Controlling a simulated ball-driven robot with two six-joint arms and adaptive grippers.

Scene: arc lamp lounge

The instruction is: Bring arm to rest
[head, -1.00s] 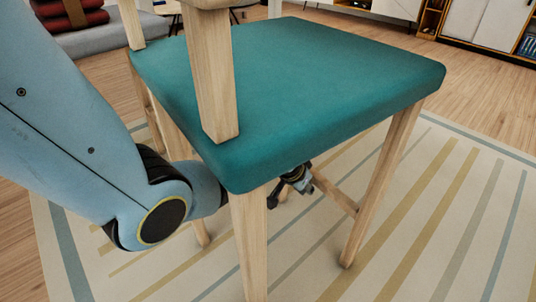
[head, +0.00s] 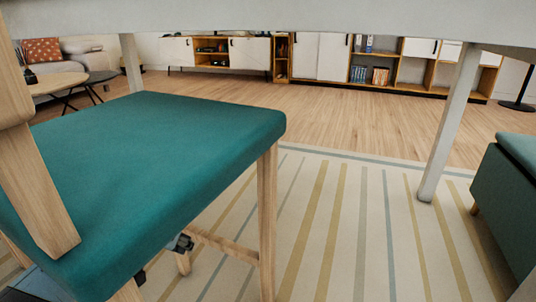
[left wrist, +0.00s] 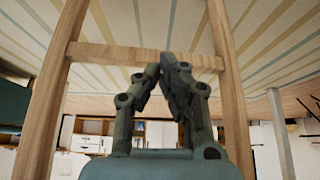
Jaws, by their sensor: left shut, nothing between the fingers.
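My left gripper (head: 180,243) shows only in small part in the head view, low beside the chair's front leg and under the seat edge. In the left wrist view its two dark fingers (left wrist: 163,72) meet at the tips and hold nothing. The teal-seated wooden chair (head: 150,150) hides most of my left arm in the head view. In the left wrist view two chair legs (left wrist: 52,90) stand on either side of the fingers, with a wooden crossbar (left wrist: 140,54) behind them. I cannot tell whether the gripper touches the chair. My right gripper is out of view.
A pale tabletop edge (head: 300,18) crosses the top of the head view, with a table leg (head: 450,125) at right. A teal seat (head: 500,200) stands at the right edge. The striped rug (head: 340,225) between is clear. Cabinets (head: 320,55) line the back.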

